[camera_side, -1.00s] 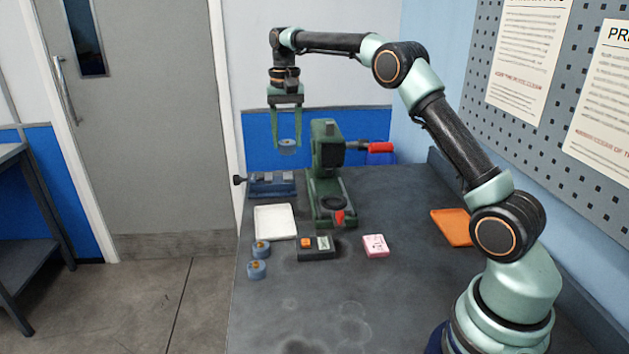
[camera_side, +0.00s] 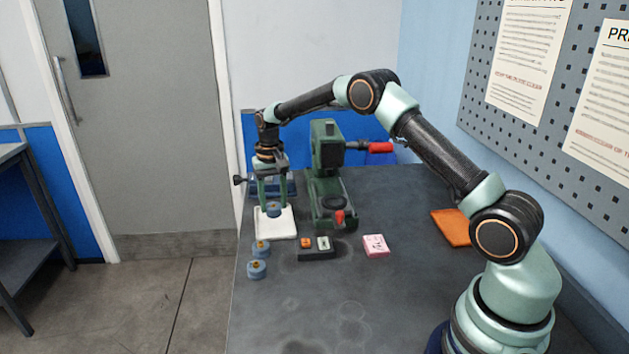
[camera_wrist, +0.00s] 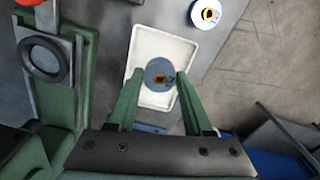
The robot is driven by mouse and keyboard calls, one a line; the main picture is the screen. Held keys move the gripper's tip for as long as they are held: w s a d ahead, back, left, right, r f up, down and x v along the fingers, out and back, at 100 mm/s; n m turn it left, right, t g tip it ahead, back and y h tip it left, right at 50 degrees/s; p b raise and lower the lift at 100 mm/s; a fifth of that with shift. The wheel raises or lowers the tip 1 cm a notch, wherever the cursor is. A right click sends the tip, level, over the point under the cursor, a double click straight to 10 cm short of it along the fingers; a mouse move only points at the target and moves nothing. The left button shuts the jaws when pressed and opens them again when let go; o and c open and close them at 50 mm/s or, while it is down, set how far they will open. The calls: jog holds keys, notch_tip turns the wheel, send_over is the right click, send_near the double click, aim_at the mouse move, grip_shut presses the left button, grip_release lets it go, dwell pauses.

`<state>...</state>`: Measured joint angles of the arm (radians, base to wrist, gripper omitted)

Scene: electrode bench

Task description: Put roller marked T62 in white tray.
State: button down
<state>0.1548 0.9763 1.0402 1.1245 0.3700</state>
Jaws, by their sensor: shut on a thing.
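My gripper (camera_side: 273,208) is shut on a blue-grey roller (camera_side: 273,211) with a brass-coloured centre. The roller sits between the two green fingertips over the white tray (camera_side: 289,229). In the wrist view, the held roller (camera_wrist: 159,74) is inside the outline of the white tray (camera_wrist: 147,38). Dark marking shows on its face but is too small to read. I cannot tell whether the roller touches the tray floor.
A green press (camera_side: 327,170) with a red-ended handle stands right of the tray. A blue vise (camera_side: 288,187) is behind the tray. A dark box (camera_side: 316,254) with an orange button, a pink card (camera_side: 376,245) and an orange tray (camera_side: 451,227) lie to the right. The front bench is clear.

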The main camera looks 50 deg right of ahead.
aim_at(275, 216)
jog(key=shift+f, duration=2.35)
jog(key=shift+f, duration=0.15)
jog(key=shift+c, duration=1.5)
grip_release()
